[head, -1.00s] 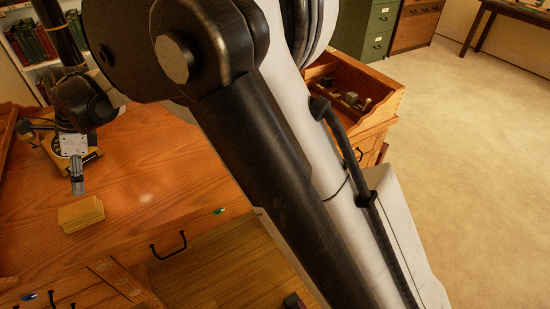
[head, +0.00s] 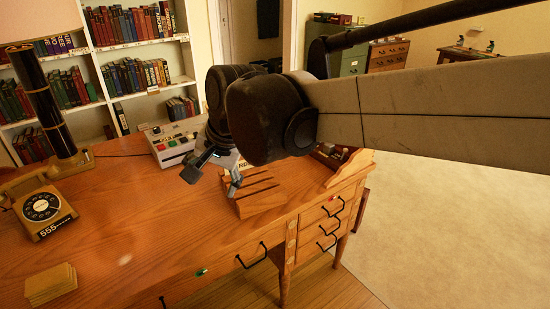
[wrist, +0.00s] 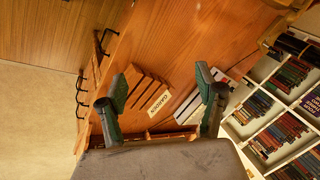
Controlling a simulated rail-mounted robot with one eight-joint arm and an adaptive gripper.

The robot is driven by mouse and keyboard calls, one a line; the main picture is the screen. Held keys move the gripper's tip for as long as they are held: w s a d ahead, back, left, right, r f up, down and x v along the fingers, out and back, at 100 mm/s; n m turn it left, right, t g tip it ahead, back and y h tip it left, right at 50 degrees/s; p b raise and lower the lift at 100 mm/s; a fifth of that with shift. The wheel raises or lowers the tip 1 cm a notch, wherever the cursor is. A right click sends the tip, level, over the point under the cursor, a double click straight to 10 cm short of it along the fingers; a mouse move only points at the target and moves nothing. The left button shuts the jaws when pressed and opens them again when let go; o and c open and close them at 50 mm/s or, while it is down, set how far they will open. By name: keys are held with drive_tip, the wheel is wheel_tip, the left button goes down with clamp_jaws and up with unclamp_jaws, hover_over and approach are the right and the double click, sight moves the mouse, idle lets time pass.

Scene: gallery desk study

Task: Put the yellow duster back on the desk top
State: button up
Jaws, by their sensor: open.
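A square, layered yellowish stack (head: 50,284) lies flat on the desk top (head: 150,215), at the near left in the head view. It may be the folded yellow duster, but I cannot tell for sure. No other yellow cloth shows clearly. My gripper (head: 215,178) is open, above the far right part of the desk and well away from that stack. In the wrist view my gripper (wrist: 161,80) has its two fingers spread with nothing between them. A slotted wooden block (wrist: 136,88) shows beyond the fingers.
The slotted block (head: 262,200) stands near the desk's right edge. A grey control box (head: 172,142) is behind my gripper. A telephone (head: 42,208) and a dark upright tube (head: 42,100) stand at left. The middle of the desk is clear. Bookshelves (head: 125,55) stand behind.

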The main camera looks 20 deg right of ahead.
drive_tip(key=s+d+f+n+t+h, duration=0.1)
drive_tip(key=s+d+f+n, duration=0.1)
drive_tip(key=s+d, duration=0.4)
drive_tip(key=s+d+f+n+t+h, duration=0.1)
drive_tip(key=s+d+f+n, duration=0.2)
drive_tip(key=s+d, duration=0.4)
drive_tip(key=d, duration=0.4)
drive_tip(key=shift+s+n+t+h, duration=0.3)
drive_tip(key=shift+n+t+h, duration=0.1)
